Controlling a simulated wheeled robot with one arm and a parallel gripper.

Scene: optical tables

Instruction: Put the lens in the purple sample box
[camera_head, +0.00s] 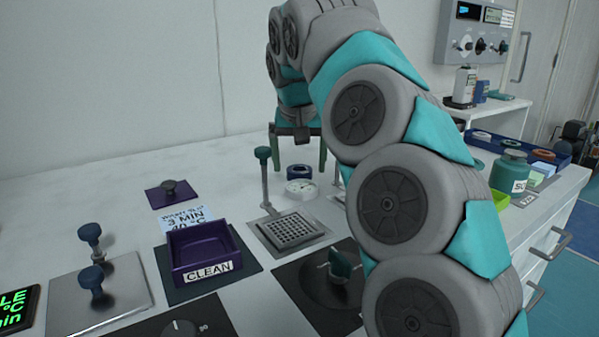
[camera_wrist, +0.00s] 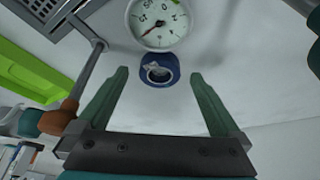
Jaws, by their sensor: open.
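The lens appears to be the small dark blue ring (camera_head: 299,171) on the white table beyond the round dial gauge. In the wrist view the blue ring (camera_wrist: 160,79) lies between and beyond my fingertips, with a pale centre. My gripper (camera_head: 299,163) is open above and around the ring's position, its green fingers pointing down. The wrist view shows the open fingers (camera_wrist: 160,74) on either side of the ring; contact cannot be told. The purple sample box (camera_head: 200,243) is open, looks empty and bears a CLEAN label. It stands on a dark mat at the front left.
The dial gauge (camera_head: 300,188) sits right before the ring. A post with a knob (camera_head: 263,180) and a perforated plate (camera_head: 291,231) stand between ring and box. A purple lid with a knob (camera_head: 170,192) lies behind the box. A blue tray (camera_head: 560,158) holds several rings at right.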

